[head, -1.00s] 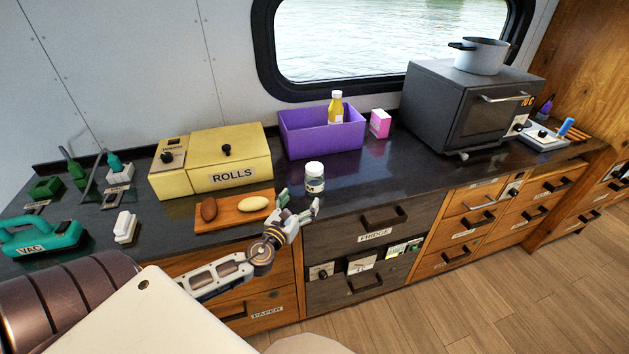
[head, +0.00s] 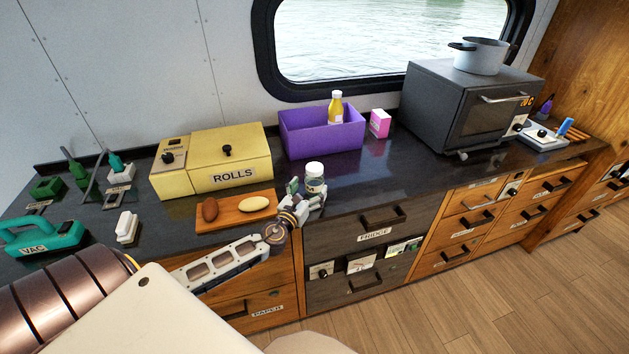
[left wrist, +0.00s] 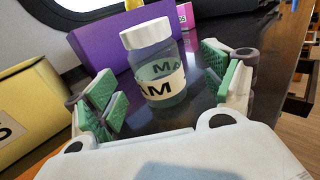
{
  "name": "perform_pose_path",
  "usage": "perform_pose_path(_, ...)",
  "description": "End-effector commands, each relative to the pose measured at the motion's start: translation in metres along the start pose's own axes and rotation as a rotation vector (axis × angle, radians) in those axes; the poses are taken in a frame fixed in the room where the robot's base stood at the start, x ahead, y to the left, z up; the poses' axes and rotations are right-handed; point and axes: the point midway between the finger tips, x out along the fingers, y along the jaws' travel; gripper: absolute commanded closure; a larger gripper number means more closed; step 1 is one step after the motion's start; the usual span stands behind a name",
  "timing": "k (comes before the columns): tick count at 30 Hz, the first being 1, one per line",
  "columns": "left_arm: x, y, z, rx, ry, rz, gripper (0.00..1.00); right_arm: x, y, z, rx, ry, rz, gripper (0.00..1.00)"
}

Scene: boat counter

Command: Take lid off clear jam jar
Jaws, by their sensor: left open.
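The clear jam jar (head: 315,184) stands upright on the dark counter near its front edge, with a white lid (head: 315,168) on top. In the left wrist view the jar (left wrist: 162,85) shows a label with part of the word "JAM", and its white lid (left wrist: 146,33) is on. My left gripper (head: 306,195) is open, with its green-padded fingers on either side of the jar's lower part. In the left wrist view the left gripper (left wrist: 165,93) shows gaps between both fingers and the jar. My right gripper is not in view.
A purple bin (head: 302,140) with a yellow bottle (head: 336,108) stands behind the jar. A yellow rolls box (head: 230,160) and a wooden board (head: 235,209) with two rolls are to the left.

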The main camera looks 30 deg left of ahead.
Motion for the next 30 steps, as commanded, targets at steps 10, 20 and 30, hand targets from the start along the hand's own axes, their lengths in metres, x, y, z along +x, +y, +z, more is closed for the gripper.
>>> perform_pose_path(10,0.007,0.0,0.0,0.0,0.0,0.0,0.16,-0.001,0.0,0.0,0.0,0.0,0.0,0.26)
perform_pose_path(20,0.01,0.001,0.001,0.0,-0.001,0.0,0.16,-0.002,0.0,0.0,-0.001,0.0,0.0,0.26)
perform_pose_path(30,0.032,0.005,0.002,0.0,-0.001,0.001,0.16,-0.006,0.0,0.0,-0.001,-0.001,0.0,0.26)
